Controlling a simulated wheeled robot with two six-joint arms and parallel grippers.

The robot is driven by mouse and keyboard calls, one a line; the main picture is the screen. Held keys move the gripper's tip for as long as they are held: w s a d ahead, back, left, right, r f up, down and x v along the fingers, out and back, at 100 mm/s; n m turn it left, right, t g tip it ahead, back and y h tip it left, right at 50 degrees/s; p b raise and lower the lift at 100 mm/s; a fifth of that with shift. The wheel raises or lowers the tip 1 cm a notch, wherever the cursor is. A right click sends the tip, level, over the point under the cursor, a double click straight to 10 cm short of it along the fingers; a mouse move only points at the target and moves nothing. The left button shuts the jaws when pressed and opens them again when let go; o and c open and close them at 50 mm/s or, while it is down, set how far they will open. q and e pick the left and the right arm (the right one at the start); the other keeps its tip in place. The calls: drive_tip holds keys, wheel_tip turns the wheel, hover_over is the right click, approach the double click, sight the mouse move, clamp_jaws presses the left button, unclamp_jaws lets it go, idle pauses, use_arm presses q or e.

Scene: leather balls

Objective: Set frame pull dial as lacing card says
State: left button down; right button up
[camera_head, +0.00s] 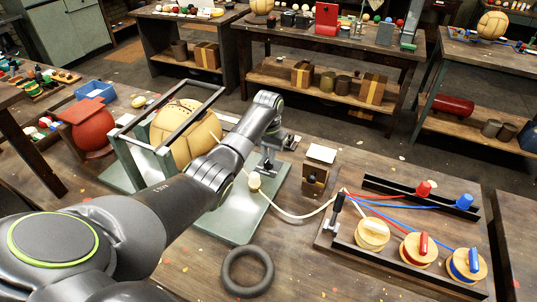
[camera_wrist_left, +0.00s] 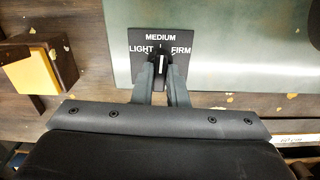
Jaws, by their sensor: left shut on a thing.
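The frame (camera_head: 138,150) holds a tan leather ball (camera_head: 185,130) on a green base plate (camera_head: 232,222). In the left wrist view the dial plate (camera_wrist_left: 163,38) reads LIGHT at left, MEDIUM at top and FIRM at right. The black dial knob (camera_wrist_left: 161,62) has a white line standing about upright, toward MEDIUM. My left gripper (camera_head: 268,168) is shut on this knob, with its fingers (camera_wrist_left: 161,75) on both sides of it. A small wooden stand with a pale top (camera_head: 321,154) is beside the plate; I cannot read any card text. My right gripper is out of view.
A black ring (camera_head: 247,271) lies in front of the plate. A dark tray (camera_head: 400,240) at right holds several thread spools, and a pale cord (camera_head: 300,214) runs toward it.

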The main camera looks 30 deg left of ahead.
use_arm(q)
drive_tip(key=shift+r+m+p, duration=0.2)
drive_tip(key=shift+m+p, duration=0.55)
drive_tip(key=shift+m, duration=0.25)
drive_tip(key=m+p, duration=0.1)
drive_tip(key=m, duration=0.1)
drive_tip(key=shift+m, duration=0.4)
drive_tip(key=m+p, duration=0.1)
drive_tip(key=m, duration=0.2)
drive_tip(key=shift+p, duration=0.3)
drive_tip(key=shift+f+m+p, duration=0.1)
drive_tip(key=shift+m+p, duration=0.2)
drive_tip(key=shift+m, duration=1.4)
drive_tip(key=c, duration=1.4)
unclamp_jaws()
drive_tip(key=shift+c, duration=0.2)
